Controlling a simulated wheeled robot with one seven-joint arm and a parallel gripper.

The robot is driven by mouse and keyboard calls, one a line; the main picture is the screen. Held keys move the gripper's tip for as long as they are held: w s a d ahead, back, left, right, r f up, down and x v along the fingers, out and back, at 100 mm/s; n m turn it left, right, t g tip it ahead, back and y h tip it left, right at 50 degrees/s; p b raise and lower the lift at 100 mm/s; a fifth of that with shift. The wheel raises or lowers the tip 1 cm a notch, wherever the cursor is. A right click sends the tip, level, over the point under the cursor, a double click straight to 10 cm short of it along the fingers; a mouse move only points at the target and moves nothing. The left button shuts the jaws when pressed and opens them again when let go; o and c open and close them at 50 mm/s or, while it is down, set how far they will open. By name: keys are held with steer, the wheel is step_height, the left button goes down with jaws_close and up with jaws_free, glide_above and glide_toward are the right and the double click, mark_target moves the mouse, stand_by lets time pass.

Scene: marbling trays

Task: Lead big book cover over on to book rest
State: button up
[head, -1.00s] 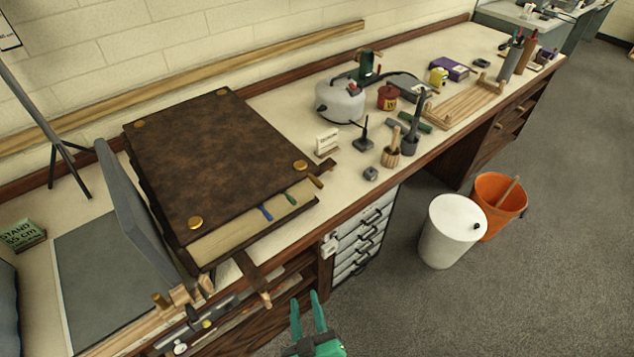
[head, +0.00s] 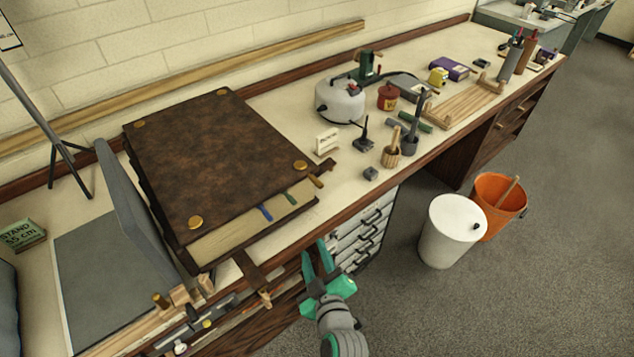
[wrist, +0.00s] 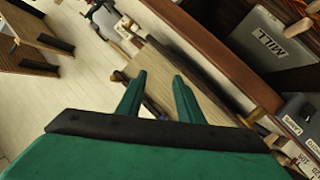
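The big book (head: 210,165) lies shut on the bench in the head view, its brown mottled cover with brass corner bosses on top. Straps and coloured ribbons hang from its near edges. A grey slanted board (head: 138,212), which looks like the book rest, stands along the book's left side. My gripper (head: 315,250) is in front of the bench edge, below and to the right of the book's near corner, apart from it. Its green fingers also show in the wrist view (wrist: 160,95), spread apart with nothing between them.
A kettle-like pot (head: 340,100) and several tools stand right of the book. A white bin (head: 450,230) and an orange bucket (head: 498,205) stand on the open floor.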

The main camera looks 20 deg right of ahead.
mark_target(319, 186)
steer(key=shift+w+d+r+n+y, duration=0.8)
steer(key=shift+w+d+r+n, duration=2.15)
steer(key=shift+r, duration=1.95)
steer(key=shift+m+t, duration=0.25)
steer(key=shift+t, duration=0.05)
steer(key=shift+d+x, duration=0.15)
steer(key=shift+x, duration=2.65)
steer(key=shift+d+x, duration=0.1)
steer(key=shift+x, duration=2.65)
jaws_close()
